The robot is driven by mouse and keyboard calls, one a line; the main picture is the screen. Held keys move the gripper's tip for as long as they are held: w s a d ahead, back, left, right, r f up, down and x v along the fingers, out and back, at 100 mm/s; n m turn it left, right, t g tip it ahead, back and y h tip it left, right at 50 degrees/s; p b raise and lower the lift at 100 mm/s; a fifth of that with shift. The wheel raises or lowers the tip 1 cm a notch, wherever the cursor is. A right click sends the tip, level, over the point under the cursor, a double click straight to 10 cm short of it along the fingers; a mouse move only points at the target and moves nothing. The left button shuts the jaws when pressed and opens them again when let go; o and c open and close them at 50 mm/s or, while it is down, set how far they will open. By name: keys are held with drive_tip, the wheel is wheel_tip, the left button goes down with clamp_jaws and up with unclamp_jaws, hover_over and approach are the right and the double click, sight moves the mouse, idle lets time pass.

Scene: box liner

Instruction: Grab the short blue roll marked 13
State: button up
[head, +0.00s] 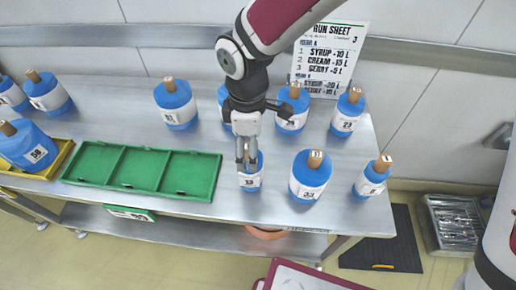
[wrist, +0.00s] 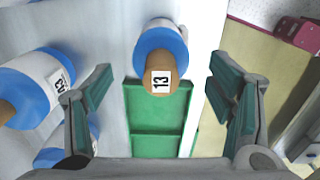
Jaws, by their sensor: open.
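The short blue roll marked 13 (head: 251,180) stands upright near the front edge of the steel table, with a white label band and a brown core. My gripper (head: 246,160) is above it, pointing down, and hides part of its top. In the wrist view the roll (wrist: 148,49) shows between my two spread fingers, with "13" on a white tag on its core end. My gripper is open and nothing is held.
Roll 33 (head: 308,187) stands close on the right, with another small roll (head: 371,178) beyond it. Several blue rolls stand behind. An empty green tray with three compartments (head: 217,178) lies to the left, and a yellow tray (head: 62,158) holds roll 50 (head: 27,150).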

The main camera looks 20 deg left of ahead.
wheel_tip(320, 180, down, 7)
idle(0.5)
drive_tip(key=shift+f, duration=0.1)
drive_tip(key=c, duration=1.5)
drive_tip(key=shift+c, duration=0.2)
